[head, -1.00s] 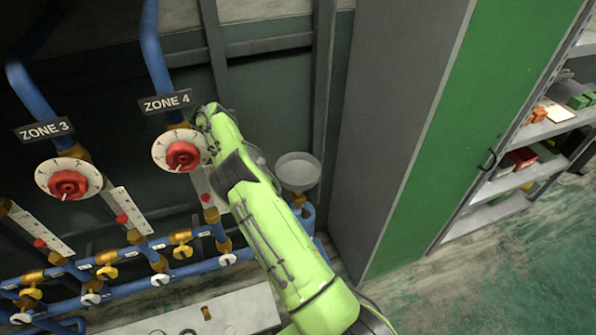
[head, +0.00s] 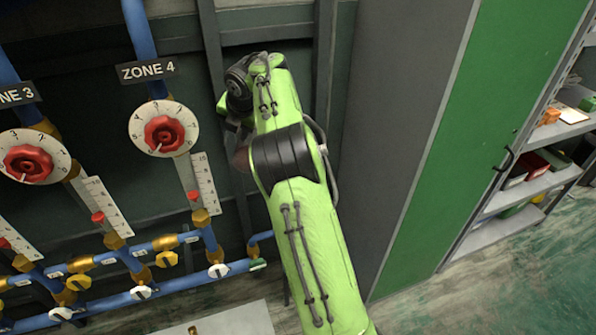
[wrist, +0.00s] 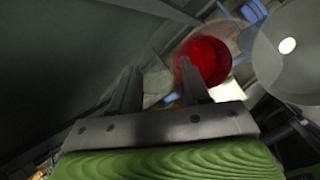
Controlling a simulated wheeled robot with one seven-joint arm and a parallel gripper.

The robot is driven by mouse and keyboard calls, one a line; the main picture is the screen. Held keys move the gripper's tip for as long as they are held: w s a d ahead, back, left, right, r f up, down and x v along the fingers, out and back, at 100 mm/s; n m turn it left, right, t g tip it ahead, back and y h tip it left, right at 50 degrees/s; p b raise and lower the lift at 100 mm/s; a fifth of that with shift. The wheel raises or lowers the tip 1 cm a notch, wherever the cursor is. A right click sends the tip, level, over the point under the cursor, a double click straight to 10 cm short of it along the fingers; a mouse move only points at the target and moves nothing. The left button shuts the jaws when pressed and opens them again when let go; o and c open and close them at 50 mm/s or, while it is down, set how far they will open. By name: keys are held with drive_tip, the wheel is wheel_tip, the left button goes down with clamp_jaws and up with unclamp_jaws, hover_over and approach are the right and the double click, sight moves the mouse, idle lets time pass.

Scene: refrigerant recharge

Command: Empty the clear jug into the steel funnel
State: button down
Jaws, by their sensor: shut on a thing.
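The clear jug (wrist: 203,62) with red liquid inside shows just beyond my fingertips in the wrist view. My gripper (wrist: 160,82) is shut on the jug; the exact grip is hard to make out. The grey steel funnel (wrist: 298,65) is at the right edge of the wrist view, with its light hole visible, to the right of the jug. In the head view a dark reddish patch (head: 241,160) beside my arm may be the jug. My arm hides the funnel and my fingers there.
Blue pipes (head: 140,30) with a Zone 4 dial (head: 163,128) and valves are on the left. A tall grey and green cabinet (head: 440,150) stands right of my arm. Open shelves (head: 540,170) are farther right. A pale panel (head: 230,320) lies low in front.

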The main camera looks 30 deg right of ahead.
drive_tip(key=s+d+r+m+t+y+b, duration=0.1)
drive_tip(key=s+d+r+t+y+b, duration=0.2)
drive_tip(key=s+d+t+b, duration=0.1)
drive_tip(key=shift+r+y+b, duration=0.3)
drive_tip(key=shift+r+b, duration=0.05)
drive_tip(key=shift+b, duration=0.45)
drive_tip(key=shift+s+d+f+m+t+y+b, duration=0.3)
drive_tip(key=shift+s+d+t+y+b, duration=0.35)
drive_tip(key=shift+b, duration=0.7)
drive_tip(key=shift+r+t+b, duration=0.25)
drive_tip(key=shift+t+b, duration=0.05)
drive_tip(key=shift+t, duration=0.15)
drive_tip(key=shift+s+d+r+t+y+b, duration=0.3)
drive_tip(key=shift+t+y+b, duration=0.1)
drive_tip(key=shift+b, duration=0.3)
drive_tip(key=shift+f, duration=0.1)
drive_tip(key=shift+s+d+f+m+b, duration=0.1)
drive_tip(key=shift+s+d+m+b, duration=0.2)
drive_tip(key=shift+b, duration=0.1)
